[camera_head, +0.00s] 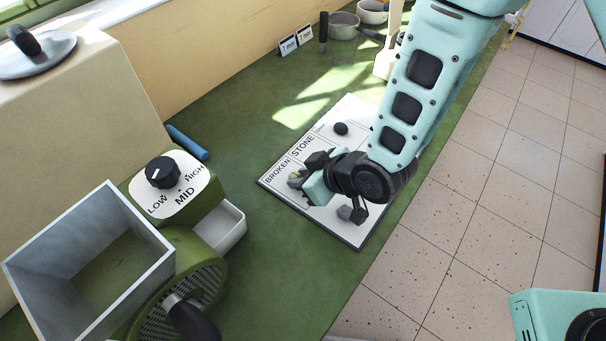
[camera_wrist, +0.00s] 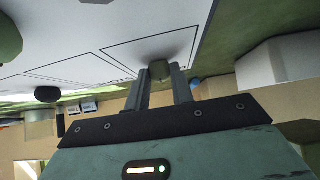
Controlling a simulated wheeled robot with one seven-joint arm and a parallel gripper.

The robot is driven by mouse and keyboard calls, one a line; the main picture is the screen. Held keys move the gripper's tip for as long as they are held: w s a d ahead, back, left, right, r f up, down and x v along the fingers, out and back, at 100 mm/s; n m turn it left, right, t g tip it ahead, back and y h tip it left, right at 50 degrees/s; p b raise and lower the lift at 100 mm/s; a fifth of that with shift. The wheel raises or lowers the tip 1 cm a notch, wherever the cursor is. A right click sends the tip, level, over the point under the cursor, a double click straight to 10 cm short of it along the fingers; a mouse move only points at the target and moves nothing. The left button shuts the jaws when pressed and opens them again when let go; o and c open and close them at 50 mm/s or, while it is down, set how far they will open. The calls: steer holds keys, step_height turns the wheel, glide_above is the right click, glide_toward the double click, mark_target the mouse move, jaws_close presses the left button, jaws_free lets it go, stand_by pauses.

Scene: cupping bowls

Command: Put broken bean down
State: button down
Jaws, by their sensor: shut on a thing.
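The white sorting board (camera_head: 347,228) lies on the green counter, with boxes lettered BROKEN, STONE and a third label too small to read. My gripper (camera_head: 296,179) is over the board's near-left end, by the BROKEN box. In the wrist view my gripper (camera_wrist: 160,76) is shut on a small olive-brown bean (camera_wrist: 159,69) between its fingertips. The bean is close to the board's outlined box (camera_wrist: 150,48), with a soft shadow around it. I cannot tell whether it touches the board. A dark round piece (camera_head: 341,128) lies farther along the board, also in the wrist view (camera_wrist: 47,94).
A green object (camera_wrist: 9,40) is cut off at the wrist view's left edge. A green machine with a dial (camera_head: 162,172), grey hopper (camera_head: 100,270) and small white tray (camera_head: 222,226) stands at left. A blue cylinder (camera_head: 187,142) lies by the wall. Counter between machine and board is clear.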

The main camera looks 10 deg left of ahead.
steer(key=shift+f, duration=0.15)
steer(key=c, duration=1.2)
jaws_free()
